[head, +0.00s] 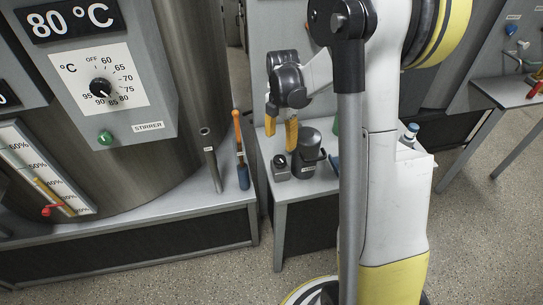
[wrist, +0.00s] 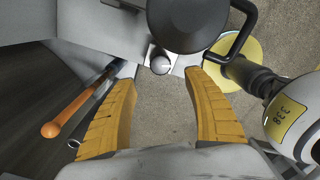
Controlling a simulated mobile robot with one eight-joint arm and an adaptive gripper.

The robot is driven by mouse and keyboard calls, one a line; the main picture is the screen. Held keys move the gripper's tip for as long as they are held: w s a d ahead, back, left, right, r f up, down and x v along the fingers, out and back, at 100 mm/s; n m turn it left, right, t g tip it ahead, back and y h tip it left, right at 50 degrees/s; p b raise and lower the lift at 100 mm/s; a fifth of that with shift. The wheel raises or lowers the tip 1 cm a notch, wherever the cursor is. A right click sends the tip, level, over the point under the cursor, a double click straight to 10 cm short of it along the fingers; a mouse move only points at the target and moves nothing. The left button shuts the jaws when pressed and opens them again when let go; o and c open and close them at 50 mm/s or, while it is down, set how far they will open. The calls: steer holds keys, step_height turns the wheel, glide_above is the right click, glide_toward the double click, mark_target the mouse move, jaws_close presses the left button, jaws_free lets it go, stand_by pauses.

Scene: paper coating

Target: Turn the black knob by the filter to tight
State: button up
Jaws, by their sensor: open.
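The black knob (head: 280,160) sits on a small grey box on the grey bench, just left of the filter (head: 309,150), a dark cylinder with a handle. In the wrist view the knob (wrist: 161,65) shows as a round grey-topped cap beside the filter (wrist: 187,22). My gripper (head: 281,135) is above the knob with its yellow fingers pointing down. Its fingers are spread in the wrist view (wrist: 160,74), with the knob seen between and beyond the tips. I see no contact, and nothing is held. The knob's setting is too small to read.
An orange-handled tool (head: 241,155) and a grey tube (head: 212,168) stand left of the bench. A large steel tank (head: 190,110) with a dial panel (head: 100,80) is further left. A capped bottle (head: 410,134) stands right of my arm. The floor in front is clear.

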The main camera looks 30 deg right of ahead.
mark_target(280, 159)
step_height(280, 159, down, 10)
steer(key=b, duration=0.3)
steer(key=shift+r, duration=0.25)
steer(key=c, duration=1.2)
